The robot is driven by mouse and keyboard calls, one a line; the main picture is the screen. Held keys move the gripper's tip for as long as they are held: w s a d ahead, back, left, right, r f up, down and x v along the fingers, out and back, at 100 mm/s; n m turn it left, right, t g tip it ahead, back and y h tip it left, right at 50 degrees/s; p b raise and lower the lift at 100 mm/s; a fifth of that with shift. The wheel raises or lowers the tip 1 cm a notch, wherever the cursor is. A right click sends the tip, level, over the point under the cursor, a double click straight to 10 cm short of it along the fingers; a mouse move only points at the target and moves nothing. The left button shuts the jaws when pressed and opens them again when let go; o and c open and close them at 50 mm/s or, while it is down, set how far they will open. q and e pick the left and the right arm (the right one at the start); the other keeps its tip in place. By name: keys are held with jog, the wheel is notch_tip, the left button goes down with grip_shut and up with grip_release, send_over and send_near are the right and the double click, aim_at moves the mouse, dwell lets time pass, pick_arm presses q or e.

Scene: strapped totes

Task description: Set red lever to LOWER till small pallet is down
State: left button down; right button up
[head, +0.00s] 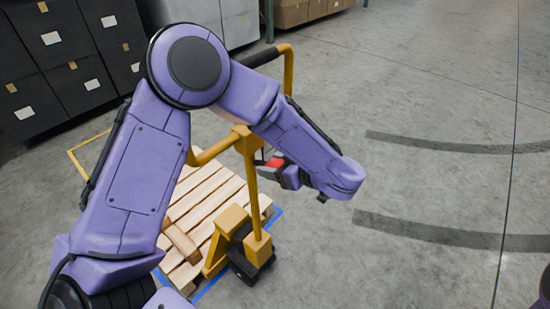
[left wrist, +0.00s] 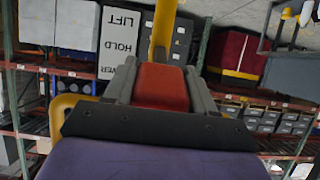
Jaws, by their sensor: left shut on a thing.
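The red lever (head: 274,162) sits on the yellow handle column of the pallet jack (head: 252,190). My left gripper (head: 279,171) is shut on it. In the left wrist view the red lever (left wrist: 162,88) fills the space between the grey fingers. A white label (left wrist: 121,42) behind it reads LIFT and HOLD, with a third word partly hidden. The small wooden pallet (head: 206,190) lies at the jack's forks, partly hidden by my left arm. I cannot tell whether it touches the floor. My right gripper is not in view.
Blue tape (head: 208,286) marks the floor around the pallet. Dark labelled boxes (head: 48,70) stand at the upper left, with grey and brown ones farther back. The concrete floor (head: 430,185) on the right is clear apart from dark curved marks.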

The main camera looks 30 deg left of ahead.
pick_arm(q)
jog(key=shift+c, duration=2.2)
grip_release()
jog(key=b+v, duration=0.1)
jog(key=v, duration=0.9)
jog(key=shift+d, duration=0.2)
